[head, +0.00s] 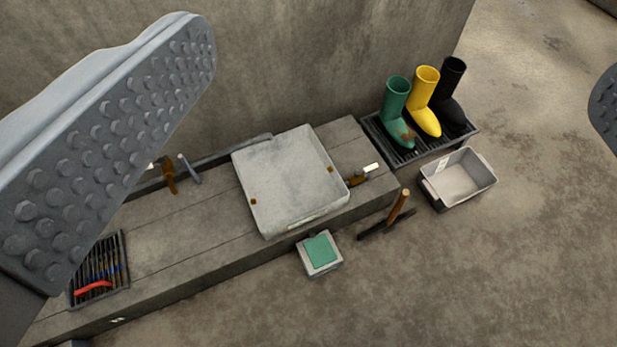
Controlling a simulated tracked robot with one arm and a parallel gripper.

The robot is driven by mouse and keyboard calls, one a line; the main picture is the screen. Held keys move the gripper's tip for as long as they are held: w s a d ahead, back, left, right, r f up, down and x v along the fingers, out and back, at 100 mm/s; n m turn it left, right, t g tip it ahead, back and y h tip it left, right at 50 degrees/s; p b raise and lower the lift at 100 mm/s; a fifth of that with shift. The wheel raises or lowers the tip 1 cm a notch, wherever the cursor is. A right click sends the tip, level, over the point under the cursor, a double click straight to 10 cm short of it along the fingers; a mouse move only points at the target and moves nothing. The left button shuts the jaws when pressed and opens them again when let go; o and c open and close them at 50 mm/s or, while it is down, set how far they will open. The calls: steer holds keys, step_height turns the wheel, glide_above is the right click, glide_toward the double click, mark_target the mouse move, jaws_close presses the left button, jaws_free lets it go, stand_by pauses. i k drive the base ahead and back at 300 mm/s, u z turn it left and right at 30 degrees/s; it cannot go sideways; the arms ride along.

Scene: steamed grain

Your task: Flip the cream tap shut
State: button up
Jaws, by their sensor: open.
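A brass tap with a cream lever (371,168) sits at the right side of the pale square basin (290,160). Its brass body (356,181) meets the basin wall, and the lever points right and slightly up, roughly in line with the body. Whether it is open or shut I cannot tell. My gripper (402,82) is open and empty. Its two studded grey fingers show at the left and right edges, close to the camera and apart from the tap. The left finger hides part of the ledge and wall.
A second brass tap (169,176) with a grey-blue lever (189,169) stands left of the basin. A red-handled item (93,288) lies on a grate at left. Floor at lower right is clear.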

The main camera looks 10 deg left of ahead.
mark_target(357, 174)
steer(key=z, duration=0.05)
steer(key=k, duration=0.65)
steer(key=z, duration=0.3)
steer(key=i, duration=1.85)
steer(key=u, duration=0.75)
